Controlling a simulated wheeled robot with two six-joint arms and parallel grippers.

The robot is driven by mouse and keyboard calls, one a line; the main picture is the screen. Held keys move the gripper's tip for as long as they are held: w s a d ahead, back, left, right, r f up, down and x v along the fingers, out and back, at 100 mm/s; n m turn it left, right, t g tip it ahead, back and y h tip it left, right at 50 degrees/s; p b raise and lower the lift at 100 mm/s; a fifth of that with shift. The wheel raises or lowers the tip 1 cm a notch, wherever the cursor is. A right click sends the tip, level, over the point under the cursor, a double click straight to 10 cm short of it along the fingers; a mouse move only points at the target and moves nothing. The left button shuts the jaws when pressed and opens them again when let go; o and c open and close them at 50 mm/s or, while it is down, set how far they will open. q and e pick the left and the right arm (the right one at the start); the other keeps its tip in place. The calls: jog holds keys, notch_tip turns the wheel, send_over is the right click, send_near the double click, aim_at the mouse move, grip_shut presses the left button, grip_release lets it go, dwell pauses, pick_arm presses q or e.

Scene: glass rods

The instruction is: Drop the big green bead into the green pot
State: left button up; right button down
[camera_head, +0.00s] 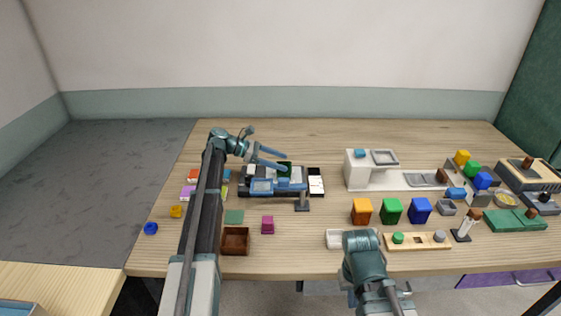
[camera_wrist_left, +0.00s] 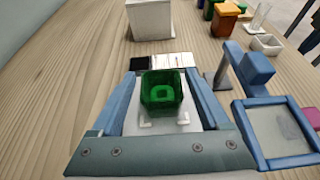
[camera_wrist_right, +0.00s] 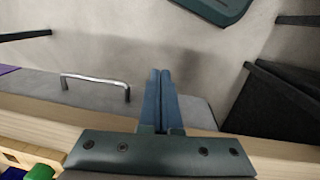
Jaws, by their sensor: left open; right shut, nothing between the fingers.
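My left gripper (camera_head: 286,160) is open over the scale-like device at the table's left middle. The vessel's top shows in the head view (camera_head: 285,167), partly hidden by my fingers. My right gripper (camera_wrist_right: 160,75) is shut and empty beyond the table's front edge.
Orange (camera_head: 361,211), green (camera_head: 391,212) and blue (camera_head: 420,211) blocky objects stand right of centre. A white machine (camera_head: 357,172) is behind them. A brown box (camera_head: 235,241) and magenta cube (camera_head: 267,225) lie near the front. The back of the table is clear.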

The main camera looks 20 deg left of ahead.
pick_arm(q)
jog(key=p+v, duration=0.4)
jog(key=v, duration=0.9)
jog(key=shift+a+p, duration=0.2)
jog(key=shift+p, duration=0.15)
jog(key=shift+s+f, duration=0.1)
jog(key=shift+s, duration=0.05)
